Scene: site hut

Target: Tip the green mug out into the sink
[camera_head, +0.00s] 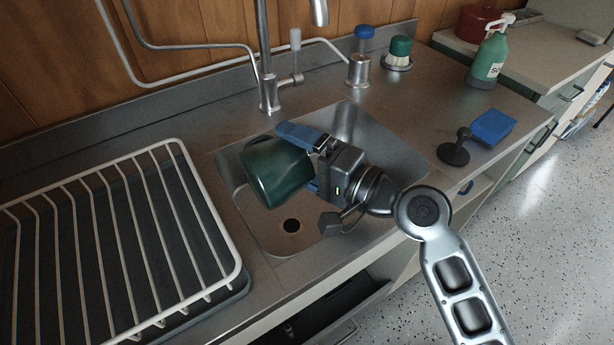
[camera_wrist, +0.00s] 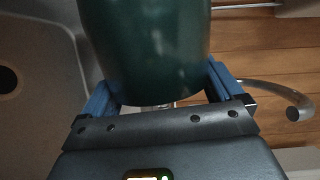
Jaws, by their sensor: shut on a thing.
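The green mug (camera_head: 276,172) is dark and glossy and is held above the sink (camera_head: 246,205), tilted in the head view. My gripper (camera_head: 300,150) has its blue fingers on the mug's sides. In the wrist view the mug (camera_wrist: 148,50) fills the space between the two blue fingers of my gripper (camera_wrist: 160,95). The mug's opening and inside are hidden, so I cannot tell whether anything is in it. The sink's drain hole (camera_head: 292,225) shows below the mug. The basin's floor looks bare where it shows.
A tap (camera_head: 266,60) stands behind the sink. A white wire dish rack (camera_head: 190,160) is at the left. A blue sponge on a dark holder (camera_head: 492,127), a green soap bottle (camera_head: 488,58) and a green-topped brush (camera_head: 399,50) stand at the right and back. The right counter is partly clear.

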